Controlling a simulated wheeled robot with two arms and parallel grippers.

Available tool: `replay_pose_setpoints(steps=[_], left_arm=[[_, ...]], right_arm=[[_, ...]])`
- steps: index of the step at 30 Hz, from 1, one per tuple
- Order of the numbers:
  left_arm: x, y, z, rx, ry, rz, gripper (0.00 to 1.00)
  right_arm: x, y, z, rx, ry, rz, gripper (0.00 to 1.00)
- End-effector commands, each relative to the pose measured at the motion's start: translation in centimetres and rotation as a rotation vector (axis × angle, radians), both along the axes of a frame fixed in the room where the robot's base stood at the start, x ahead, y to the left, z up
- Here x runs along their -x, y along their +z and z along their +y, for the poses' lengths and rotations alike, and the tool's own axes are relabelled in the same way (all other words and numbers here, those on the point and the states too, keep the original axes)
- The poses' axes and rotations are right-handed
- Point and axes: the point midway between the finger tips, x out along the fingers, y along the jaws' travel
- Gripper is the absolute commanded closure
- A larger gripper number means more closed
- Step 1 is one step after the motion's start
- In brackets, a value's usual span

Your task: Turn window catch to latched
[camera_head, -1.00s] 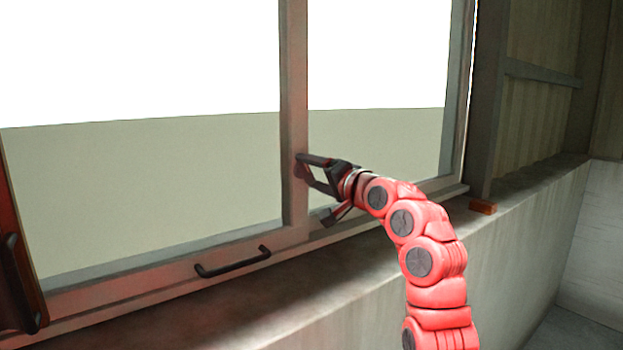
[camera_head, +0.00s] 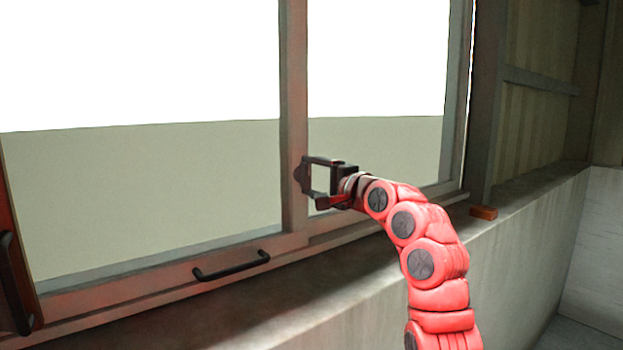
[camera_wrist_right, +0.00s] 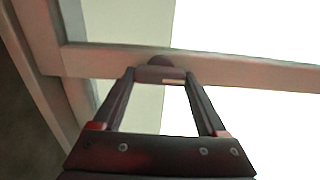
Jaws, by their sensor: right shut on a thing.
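The window catch (camera_head: 300,174) is a small dark piece on the window's middle upright. In the right wrist view the catch (camera_wrist_right: 160,72) sits between my fingertips, against the pale upright. My right gripper (camera_head: 311,178) reaches it from the right and is shut on it, the fingers held apart by its width. The fingers hide part of the catch in the head view, so its exact angle is hard to tell. My left gripper is not in view.
A dark bar handle (camera_head: 232,266) is on the window's lower rail. A concrete sill (camera_head: 340,285) runs below the window, with a small orange block (camera_head: 484,212) at its right. A reddish frame with a dark handle (camera_head: 14,283) stands at the left edge.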

Motion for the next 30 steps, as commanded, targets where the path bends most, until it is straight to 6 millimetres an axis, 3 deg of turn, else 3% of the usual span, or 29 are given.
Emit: replay_pose_setpoints(steps=[9,10,13,23,30], left_arm=[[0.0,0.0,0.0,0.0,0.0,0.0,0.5],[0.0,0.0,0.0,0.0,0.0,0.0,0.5],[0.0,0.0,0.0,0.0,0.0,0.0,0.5],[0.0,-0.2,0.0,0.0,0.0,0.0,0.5],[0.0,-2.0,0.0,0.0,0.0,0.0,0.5]], right_arm=[[0.0,0.0,-0.1,-0.002,-0.001,0.002,0.81],[0.0,0.0,-0.1,-0.002,-0.001,0.002,0.2],[0.0,0.0,-0.1,-0.002,-0.001,0.001,0.02],[0.2,-0.1,-0.2,-0.001,0.0,0.001,0.0],[3.2,-0.5,-2.6,0.0,-0.003,-0.002,0.0]])
